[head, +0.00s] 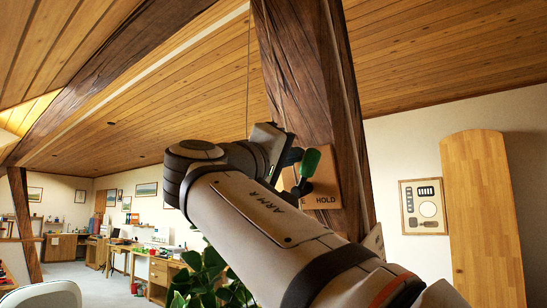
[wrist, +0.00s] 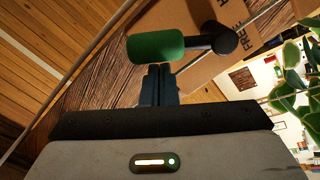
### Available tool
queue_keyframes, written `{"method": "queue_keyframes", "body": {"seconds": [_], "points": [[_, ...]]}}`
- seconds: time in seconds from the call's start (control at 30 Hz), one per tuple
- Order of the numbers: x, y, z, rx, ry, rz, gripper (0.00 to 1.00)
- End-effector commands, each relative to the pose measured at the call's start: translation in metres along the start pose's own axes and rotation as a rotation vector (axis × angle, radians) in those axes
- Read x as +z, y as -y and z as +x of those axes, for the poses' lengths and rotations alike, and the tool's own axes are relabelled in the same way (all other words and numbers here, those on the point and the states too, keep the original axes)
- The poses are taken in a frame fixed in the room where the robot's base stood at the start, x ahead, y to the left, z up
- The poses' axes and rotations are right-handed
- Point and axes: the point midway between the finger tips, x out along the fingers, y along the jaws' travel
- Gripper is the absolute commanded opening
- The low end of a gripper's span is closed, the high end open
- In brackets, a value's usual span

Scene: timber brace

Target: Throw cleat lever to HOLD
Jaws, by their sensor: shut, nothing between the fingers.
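The cleat lever has a green grip (head: 310,162) on a dark arm in the head view. The grip also shows in the wrist view (wrist: 155,46), with its dark round joint (wrist: 230,39) to the right. The lever is mounted on a wooden plate (head: 327,183) on the timber post. HOLD is readable on the plate; the other label is partly hidden by my arm in the head view, and FREE shows in the wrist view. My gripper (head: 292,157) is shut and empty beside the grip. In the wrist view its fingertips (wrist: 158,70) sit just below the grip; contact is unclear.
The thick timber post (head: 295,65) rises behind the plate. A cord (head: 249,70) hangs left of it. A leafy plant (head: 208,275) stands below my arm. A wooden panel (head: 483,215) and a framed board (head: 423,206) are on the right wall.

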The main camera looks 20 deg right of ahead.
Motion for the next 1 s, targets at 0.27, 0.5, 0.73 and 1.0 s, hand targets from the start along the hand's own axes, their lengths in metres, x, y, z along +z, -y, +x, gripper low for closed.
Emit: {"method": "queue_keyframes", "body": {"seconds": [0.27,0.5,0.73,1.0], "points": [[-0.026,-0.002,-0.015,-0.004,-0.005,0.002,0.0],[-0.026,-0.002,-0.06,-0.004,-0.005,0.001,0.0],[-0.026,-0.003,-0.087,-0.002,-0.003,0.0,0.0],[-0.025,-0.004,-0.094,0.0,0.0,-0.001,0.0]]}}
